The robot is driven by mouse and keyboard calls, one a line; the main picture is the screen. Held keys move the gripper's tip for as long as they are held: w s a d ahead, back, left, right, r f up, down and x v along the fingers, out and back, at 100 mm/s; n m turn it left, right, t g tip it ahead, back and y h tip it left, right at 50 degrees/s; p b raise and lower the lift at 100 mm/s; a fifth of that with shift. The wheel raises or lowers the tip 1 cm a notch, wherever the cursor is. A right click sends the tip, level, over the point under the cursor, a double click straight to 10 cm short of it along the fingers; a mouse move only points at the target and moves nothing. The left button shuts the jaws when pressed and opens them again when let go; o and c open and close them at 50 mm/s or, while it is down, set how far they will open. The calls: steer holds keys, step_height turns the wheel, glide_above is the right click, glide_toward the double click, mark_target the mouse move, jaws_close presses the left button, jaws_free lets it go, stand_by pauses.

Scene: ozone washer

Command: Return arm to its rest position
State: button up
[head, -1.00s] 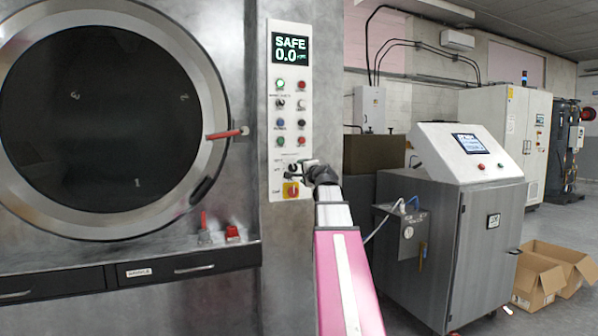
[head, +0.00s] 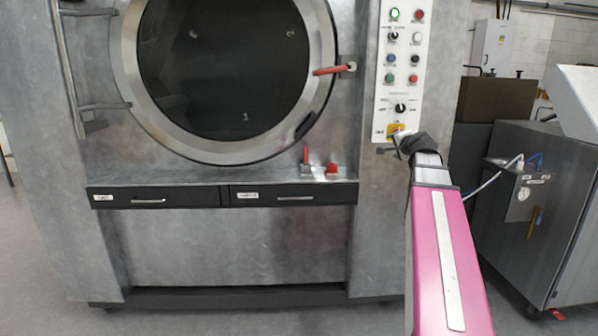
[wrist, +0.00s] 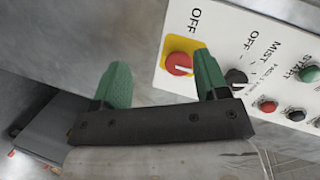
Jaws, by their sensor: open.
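My pink and white arm reaches up from the bottom right of the head view to the washer's white control panel (head: 405,65). My gripper (head: 391,146) is at the panel's lower end, by the yellow-backed switch (head: 394,130). In the wrist view, my gripper (wrist: 160,72) has its two green fingers spread apart with nothing between them. The red knob on its yellow plate (wrist: 178,63) shows just beyond the right finger. A black selector knob (wrist: 235,78) is right of that finger. I cannot tell whether the finger touches the panel.
The washer's round door (head: 225,75) is shut, with a red handle (head: 330,71) at its right. Two drawers (head: 155,201) below are shut. A grey cabinet (head: 530,190) stands to the right of my arm. Open grey floor (head: 45,270) lies at lower left.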

steer(key=s+a+f+n+g, duration=0.2)
steer(key=s+a+f+g, duration=0.15)
steer(key=f, duration=0.65)
steer(key=s+a+f+n+g, duration=0.25)
steer(key=a+f, duration=0.25)
steer(key=f, duration=0.4)
steer(key=s+a+f+n+g, duration=0.2)
steer(key=a+f, duration=0.3)
steer(key=f, duration=0.5)
steer(key=s+a+f+n+g+h, duration=0.1)
steer(key=s+a+f+n+g, duration=0.1)
steer(key=s+f, duration=0.6)
steer(key=s+a+f+n+g, duration=0.3)
steer(key=s+f+n+g, duration=0.1)
steer(key=s+f, duration=0.4)
step_height(320, 180, down, 2)
steer(key=shift+s+a+f+g+h, duration=0.1)
steer(key=shift+s+a+g+h, duration=0.1)
steer(key=shift+g+h, duration=0.25)
